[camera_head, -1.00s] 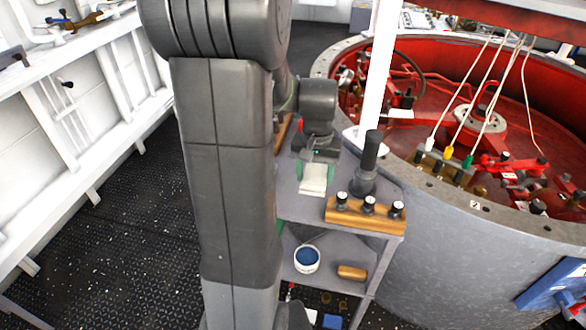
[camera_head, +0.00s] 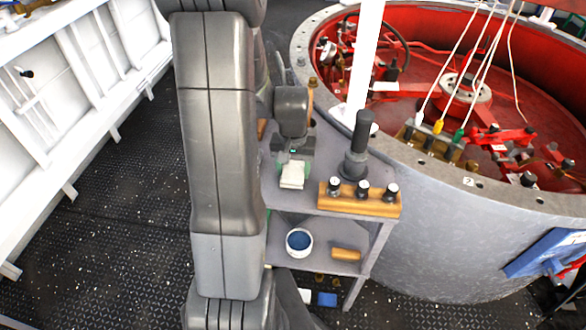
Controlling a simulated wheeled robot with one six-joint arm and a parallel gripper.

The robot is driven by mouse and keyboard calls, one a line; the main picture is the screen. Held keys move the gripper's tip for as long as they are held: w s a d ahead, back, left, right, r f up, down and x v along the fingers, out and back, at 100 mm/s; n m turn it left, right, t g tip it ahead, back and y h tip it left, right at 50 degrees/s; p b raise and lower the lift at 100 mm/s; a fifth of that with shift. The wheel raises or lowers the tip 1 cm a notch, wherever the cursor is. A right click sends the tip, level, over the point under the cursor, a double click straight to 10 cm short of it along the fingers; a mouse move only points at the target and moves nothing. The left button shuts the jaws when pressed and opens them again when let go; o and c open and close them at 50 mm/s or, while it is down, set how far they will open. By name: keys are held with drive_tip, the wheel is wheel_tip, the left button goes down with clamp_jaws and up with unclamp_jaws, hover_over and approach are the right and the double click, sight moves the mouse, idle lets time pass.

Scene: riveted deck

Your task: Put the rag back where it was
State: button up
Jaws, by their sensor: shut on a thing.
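A small off-white cloth, which looks like the rag (camera_head: 292,176), hangs at my gripper (camera_head: 292,168) over the top shelf of a grey cart (camera_head: 325,155). My gripper points down and is shut on the rag. I cannot tell whether the rag touches the shelf top. My arm hides the left part of the cart.
A dark upright cylinder on a base (camera_head: 357,155) and a wooden block with black knobs (camera_head: 360,199) stand right of my gripper. The lower shelf holds a white tub (camera_head: 299,242) and a wooden piece (camera_head: 346,254). A large round red-lined pit (camera_head: 450,190) adjoins at right.

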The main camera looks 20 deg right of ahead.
sight(293, 168)
drive_tip(key=shift+f, duration=0.25)
drive_tip(key=shift+f, duration=0.2)
drive_tip(key=o, duration=1)
drive_tip(key=shift+c, duration=0.2)
drive_tip(key=shift+r, duration=0.1)
wheel_tip(293, 168, up, 12)
drive_tip(key=shift+r, duration=0.15)
drive_tip(key=shift+o, duration=0.2)
